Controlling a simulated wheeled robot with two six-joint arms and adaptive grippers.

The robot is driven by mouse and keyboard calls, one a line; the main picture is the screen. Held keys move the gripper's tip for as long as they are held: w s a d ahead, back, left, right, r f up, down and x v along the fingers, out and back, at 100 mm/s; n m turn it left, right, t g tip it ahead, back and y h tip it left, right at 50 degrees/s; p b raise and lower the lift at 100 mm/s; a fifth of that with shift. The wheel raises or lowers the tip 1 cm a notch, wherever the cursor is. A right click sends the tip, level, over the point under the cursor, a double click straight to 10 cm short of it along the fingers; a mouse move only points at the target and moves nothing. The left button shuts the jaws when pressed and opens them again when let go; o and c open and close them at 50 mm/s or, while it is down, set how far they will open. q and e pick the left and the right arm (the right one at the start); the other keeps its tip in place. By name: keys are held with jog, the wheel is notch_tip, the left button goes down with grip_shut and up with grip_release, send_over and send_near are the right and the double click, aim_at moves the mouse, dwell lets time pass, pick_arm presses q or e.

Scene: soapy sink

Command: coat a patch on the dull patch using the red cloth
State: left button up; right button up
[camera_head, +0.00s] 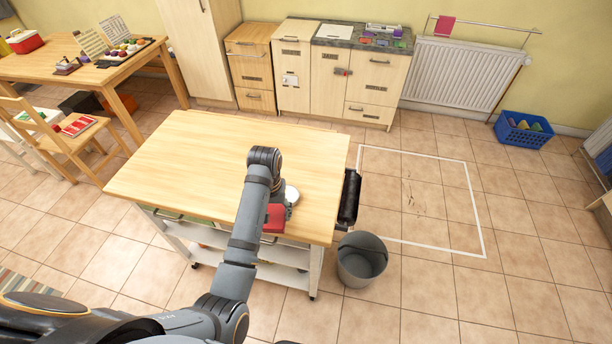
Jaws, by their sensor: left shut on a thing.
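My left arm reaches from the bottom left over the wooden work table (190,150). My left gripper (281,205) is low over the table's front right part, partly hidden by my own wrist. It is shut on the red cloth (274,220), which shows as a red folded piece near the table's front edge. I cannot tell whether the cloth touches the tabletop. A small white round thing (292,195) shows just beside the gripper, partly covered. I cannot make out the dull patch on the tabletop; the arm hides part of the wood. My right gripper is not in view.
A grey bucket (362,262) stands on the floor at the table's right corner. A black holder (349,198) hangs on the table's right side. A white outline (473,200) marks scuffed floor at right. The table's left and back parts are clear.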

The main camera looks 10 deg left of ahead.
pick_arm(q)
jog(key=w+r+n+p, duration=0.1)
jog(key=w, duration=0.1)
jog(key=w+r+n+p, duration=0.1)
jog(key=w+p, duration=0.1)
jog(key=w+r+n+p, duration=0.1)
jog(key=w+r, duration=0.1)
jog(key=shift+w+d+n, duration=0.1)
jog(key=shift+n, duration=0.3)
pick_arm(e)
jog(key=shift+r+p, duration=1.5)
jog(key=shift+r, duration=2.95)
pick_arm(q)
jog(key=w+n, duration=0.2)
jog(key=w+d+n+b, duration=0.1)
jog(key=w+n, duration=0.1)
jog(key=shift+w+f, duration=0.1)
jog(key=shift+w, duration=0.05)
notch_tip(320, 180, down, 4)
jog(key=b, duration=0.5)
jog(key=shift+f, duration=0.35)
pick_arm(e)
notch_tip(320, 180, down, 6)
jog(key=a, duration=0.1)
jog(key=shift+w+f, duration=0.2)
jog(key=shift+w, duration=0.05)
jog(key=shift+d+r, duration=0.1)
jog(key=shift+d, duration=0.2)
